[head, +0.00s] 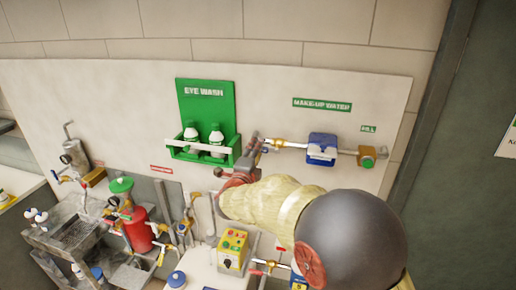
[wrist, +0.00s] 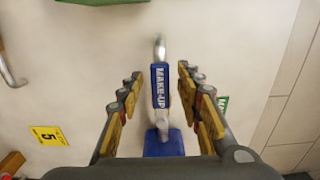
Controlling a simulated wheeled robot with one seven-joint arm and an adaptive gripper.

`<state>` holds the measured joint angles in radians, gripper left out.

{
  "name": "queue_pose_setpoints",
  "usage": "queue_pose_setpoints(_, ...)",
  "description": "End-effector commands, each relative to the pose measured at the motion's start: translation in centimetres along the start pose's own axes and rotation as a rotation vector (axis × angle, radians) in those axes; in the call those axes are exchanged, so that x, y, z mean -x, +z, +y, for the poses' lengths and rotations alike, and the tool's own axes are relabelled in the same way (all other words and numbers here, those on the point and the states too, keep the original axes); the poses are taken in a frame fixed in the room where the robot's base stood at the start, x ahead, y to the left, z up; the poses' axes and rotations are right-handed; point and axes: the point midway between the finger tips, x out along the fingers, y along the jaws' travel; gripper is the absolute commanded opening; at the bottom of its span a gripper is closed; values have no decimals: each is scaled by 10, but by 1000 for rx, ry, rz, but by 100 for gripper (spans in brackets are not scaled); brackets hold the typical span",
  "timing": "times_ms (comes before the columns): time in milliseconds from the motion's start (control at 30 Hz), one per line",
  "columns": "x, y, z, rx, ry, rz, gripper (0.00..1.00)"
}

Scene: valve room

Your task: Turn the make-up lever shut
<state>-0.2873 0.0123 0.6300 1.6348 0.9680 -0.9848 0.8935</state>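The make-up lever (wrist: 160,85) has a blue grip with white "MAKE-UP" lettering and stands in the middle of the wrist view. It runs up and down the picture, in line with the grey pipe behind it. My gripper (wrist: 160,76) is open, with one yellow-and-grey finger on each side of the lever and a visible gap to both. I cannot tell how deep the fingers reach along it. In the head view my gripper (head: 256,147) is at the left end of the make-up pipe and mostly hides the lever.
A blue box (head: 321,149) sits on the pipe to the right, under the "MAKE-UP WATER" sign (head: 322,104). A brass fill fitting (head: 367,158) ends the pipe. The green eye wash station (head: 205,112) is close on the left. Below are a red cylinder (head: 137,230) and a yellow control box (head: 234,248).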

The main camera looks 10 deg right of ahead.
Motion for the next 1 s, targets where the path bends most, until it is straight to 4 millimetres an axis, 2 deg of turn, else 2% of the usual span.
queue_pose_setpoints(133,-8,-1,0,1,1,1,36)
queue_pose_setpoints(400,-9,0,0,1,1,0,35)
queue_pose_setpoints(1000,-9,0,0,1,1,0,1)
